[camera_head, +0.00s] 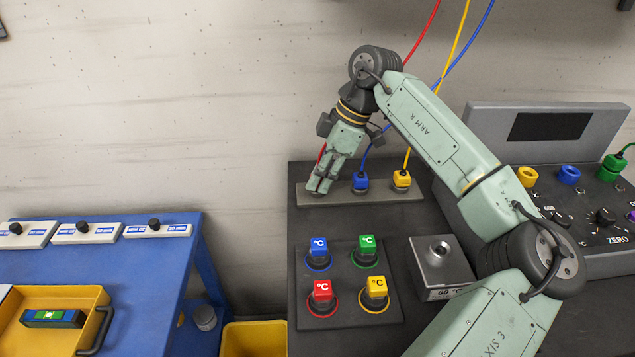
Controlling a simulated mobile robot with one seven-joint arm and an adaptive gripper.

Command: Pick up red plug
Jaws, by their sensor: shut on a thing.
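My gripper (319,187) points down at the left end of a grey strip (385,192) at the back of the dark bench. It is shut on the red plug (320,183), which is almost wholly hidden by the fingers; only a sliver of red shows. I cannot tell whether the plug is still seated in the strip. Its red cable (422,38) runs up behind my arm. A blue plug (360,181) and a yellow plug (402,179) stand upright in the same strip, to the right of the gripper.
Blue, green, red and yellow °C sockets (321,291) sit on a panel in front. A grey block (440,262) marked 60 °C and a console (590,205) are at right. A blue table (150,265) with a yellow tray (88,297) is at left.

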